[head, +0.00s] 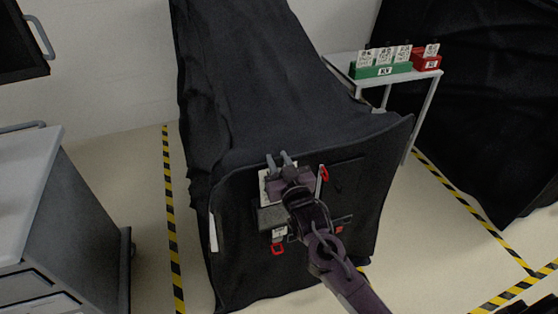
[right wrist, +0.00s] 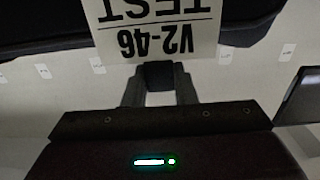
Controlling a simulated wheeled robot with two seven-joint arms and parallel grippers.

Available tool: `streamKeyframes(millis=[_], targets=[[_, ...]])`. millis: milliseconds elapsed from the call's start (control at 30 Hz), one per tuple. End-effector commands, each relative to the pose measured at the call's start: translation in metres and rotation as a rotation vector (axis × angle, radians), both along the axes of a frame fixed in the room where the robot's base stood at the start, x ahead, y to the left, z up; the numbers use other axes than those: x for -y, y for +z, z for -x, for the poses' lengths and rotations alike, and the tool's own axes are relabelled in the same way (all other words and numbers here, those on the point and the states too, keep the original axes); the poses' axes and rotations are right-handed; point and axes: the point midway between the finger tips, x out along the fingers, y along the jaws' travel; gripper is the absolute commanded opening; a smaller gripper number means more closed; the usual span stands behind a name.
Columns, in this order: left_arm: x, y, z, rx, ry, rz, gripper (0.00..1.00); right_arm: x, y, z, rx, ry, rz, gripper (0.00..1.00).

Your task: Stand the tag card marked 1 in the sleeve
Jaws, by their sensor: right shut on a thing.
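My right gripper (head: 278,158) is in front of the upper front panel of the black-covered cart. It is shut on a white card, which the right wrist view shows at the fingertips (right wrist: 158,78). The card (right wrist: 155,28) reads "V2-46 TEST" upside down there; I see no 1 on it. In the head view a white card face (head: 264,186) shows left of the gripper, partly hidden by it. A dark pocket-like strip (head: 268,217) lies below on the panel, partly behind my arm; I cannot tell whether it is the sleeve. My left gripper is out of view.
The black-covered cart (head: 240,85) fills the middle. Its panel carries a red clip (head: 325,174), a red ring (head: 277,250) and a white tag (head: 279,234). A small side table (head: 340,64) holds a green rack (head: 372,72) and a red rack (head: 427,63) with cards.

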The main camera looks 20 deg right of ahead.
Motion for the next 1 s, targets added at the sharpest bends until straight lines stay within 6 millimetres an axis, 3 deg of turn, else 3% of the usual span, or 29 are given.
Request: streamKeyframes(millis=[1000], targets=[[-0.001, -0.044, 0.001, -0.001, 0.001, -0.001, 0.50, 0.000, -0.067, 0.000, 0.000, -0.001, -0.001, 0.00]])
